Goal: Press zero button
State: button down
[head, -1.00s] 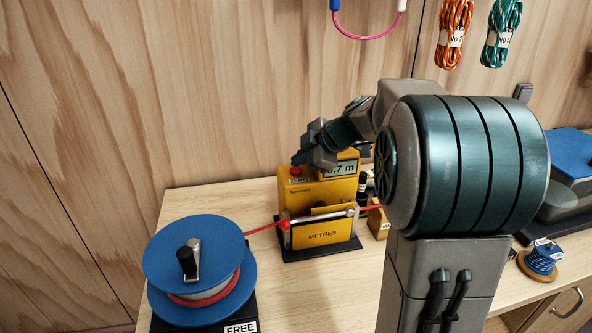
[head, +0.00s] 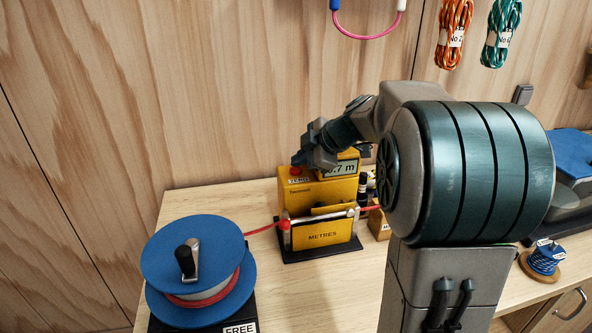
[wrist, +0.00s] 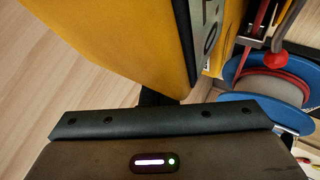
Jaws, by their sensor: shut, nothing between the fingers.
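The yellow rope meter (head: 323,192) stands on the bench with a display reading about "?.7 m", its first digit partly hidden by my gripper. The red zero button (head: 295,170) is on the left of its top, with a white label below it. My gripper (head: 298,160) is shut and empty, its tips right over the button. I cannot tell whether they touch it. In the wrist view the yellow casing (wrist: 130,40) fills the upper part; the fingertips and button do not show there.
A blue reel (head: 200,268) with red rope stands front left; the rope (head: 262,229) runs from it through the meter. A label "FREE" (head: 241,328) is at its base. Rope coils (head: 454,35) hang on the wall. Bare bench lies left of the meter.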

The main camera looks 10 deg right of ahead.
aim_at(300, 170)
jog(key=shift+s+f+g+b, duration=0.1)
jog(key=shift+f+g+b, duration=0.25)
jog(key=shift+f, duration=0.6)
jog(key=shift+r, duration=0.4)
jog(key=shift+w+r+p, duration=0.25)
jog(key=shift+r+p, duration=0.1)
jog(key=shift+r, duration=1)
jog(key=shift+w+r+p, duration=0.2)
jog(key=shift+r+p, duration=0.15)
jog(key=shift+r, duration=0.95)
jog(key=shift+s, duration=0.1)
